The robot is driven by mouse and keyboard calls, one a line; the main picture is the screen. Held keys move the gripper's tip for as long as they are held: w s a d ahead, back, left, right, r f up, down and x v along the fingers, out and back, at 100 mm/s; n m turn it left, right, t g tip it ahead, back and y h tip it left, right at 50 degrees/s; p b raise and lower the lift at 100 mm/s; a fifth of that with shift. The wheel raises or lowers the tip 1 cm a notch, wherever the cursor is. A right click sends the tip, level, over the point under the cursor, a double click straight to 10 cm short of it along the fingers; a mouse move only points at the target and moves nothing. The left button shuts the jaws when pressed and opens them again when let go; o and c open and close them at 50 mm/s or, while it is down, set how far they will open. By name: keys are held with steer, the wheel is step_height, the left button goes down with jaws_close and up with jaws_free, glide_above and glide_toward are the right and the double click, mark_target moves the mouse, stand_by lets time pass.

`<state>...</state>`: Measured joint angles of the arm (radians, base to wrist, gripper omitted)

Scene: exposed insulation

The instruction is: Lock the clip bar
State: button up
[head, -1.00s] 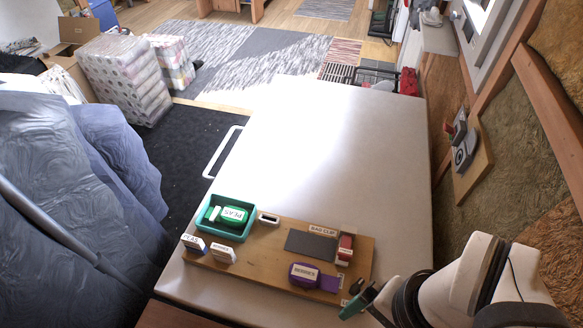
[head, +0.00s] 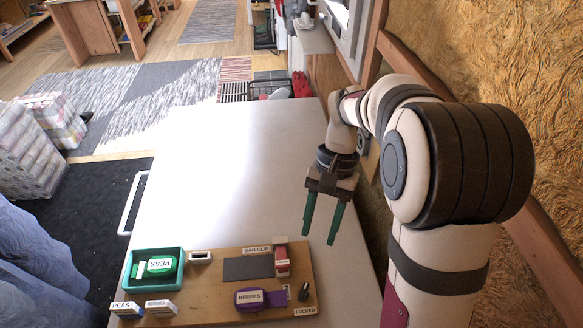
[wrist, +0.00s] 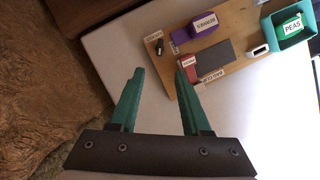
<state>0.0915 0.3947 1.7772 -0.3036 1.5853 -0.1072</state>
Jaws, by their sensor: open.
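The red clip (head: 282,263), with a white band, stands at the right of the wooden board (head: 212,298), beside the BAG CLIP label (head: 257,249). It also shows in the wrist view (wrist: 188,76). Its bar cannot be told apart clearly. A small dark piece (head: 303,292) lies on the board near the LOCKED label (head: 305,311). My gripper (head: 320,226) is open and empty, with green fingers pointing down. It is above the white table, to the right of and apart from the board. In the wrist view my gripper (wrist: 157,72) has a clear gap between its fingers.
A purple BERRIES pack (head: 257,299) and a dark grey pad (head: 248,268) are on the board. A teal tray (head: 131,272) holds a green PEAS pack (head: 160,266). Two small labelled blocks stand at the front left. The white table (head: 230,170) is clear behind the board.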

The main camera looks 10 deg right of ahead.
mark_target(304, 289)
steer(key=x, duration=1.6)
steer(key=shift+w, duration=0.1)
jaws_close()
